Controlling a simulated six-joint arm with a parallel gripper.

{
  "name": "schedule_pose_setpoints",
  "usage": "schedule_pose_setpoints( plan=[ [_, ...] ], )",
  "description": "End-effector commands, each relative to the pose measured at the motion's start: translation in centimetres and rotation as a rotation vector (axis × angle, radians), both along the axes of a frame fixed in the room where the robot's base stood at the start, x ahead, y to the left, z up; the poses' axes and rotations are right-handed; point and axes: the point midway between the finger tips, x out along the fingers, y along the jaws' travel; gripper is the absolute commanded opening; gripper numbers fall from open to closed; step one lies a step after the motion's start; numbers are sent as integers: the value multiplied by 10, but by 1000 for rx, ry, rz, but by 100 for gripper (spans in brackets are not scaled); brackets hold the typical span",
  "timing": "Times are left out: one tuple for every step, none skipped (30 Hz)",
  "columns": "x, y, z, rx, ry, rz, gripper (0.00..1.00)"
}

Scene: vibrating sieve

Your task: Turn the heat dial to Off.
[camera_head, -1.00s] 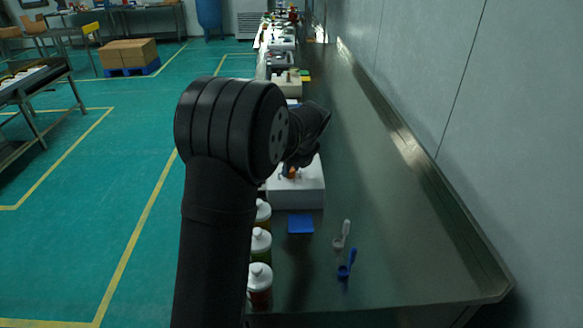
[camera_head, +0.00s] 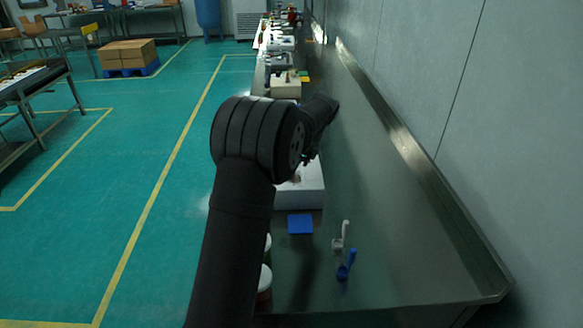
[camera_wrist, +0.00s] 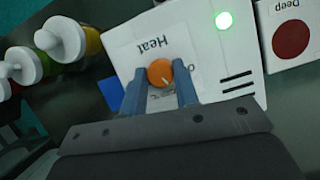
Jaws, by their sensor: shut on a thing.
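The orange heat dial (camera_wrist: 160,73) sits on the face of a white box (camera_wrist: 208,45) in the wrist view, below the printed word "Heat". A pale pointer line shows on the dial. Part of a second label by the dial is covered by a finger. My gripper (camera_wrist: 162,76) has its two blue-grey fingers on either side of the dial, closed on it. In the head view the white box (camera_head: 308,190) stands on the steel bench, and my arm hides the dial and most of the gripper.
A green light (camera_wrist: 224,21) glows on the box. A "Deep" panel with a dark red disc (camera_wrist: 291,39) is beside it. White-capped bottles (camera_wrist: 61,40) stand close by. The bench's right side is clear.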

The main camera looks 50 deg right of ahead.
Motion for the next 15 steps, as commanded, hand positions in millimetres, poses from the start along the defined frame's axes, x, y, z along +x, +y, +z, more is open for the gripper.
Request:
schedule_pose_setpoints(
  plan=[
    [0, -1, -1, 0, 1, 46, 5],
    [1, -1, -1, 0, 1, 73, 5],
    [1, -1, -1, 1, 2, 111, 5],
    [1, -1, 0, 0, 1, 140, 5],
    [1, -1, 0, 0, 1, 169, 5],
    [1, -1, -1, 0, 0, 207, 5],
    [1, -2, -1, 0, 1, 235, 5],
    [1, -2, -1, 0, 1, 264, 5],
    [1, -2, -1, 0, 1, 301, 5],
    [2, -2, 0, -1, 0, 330, 5],
    [2, -2, -1, 0, 1, 359, 5],
    [2, -2, -1, 0, 1, 397, 5],
    [2, -2, -1, 0, 1, 425, 5],
    [3, -2, -1, -1, 2, 453, 5],
    [3, -2, 0, 0, 1, 490, 5]
  ],
)
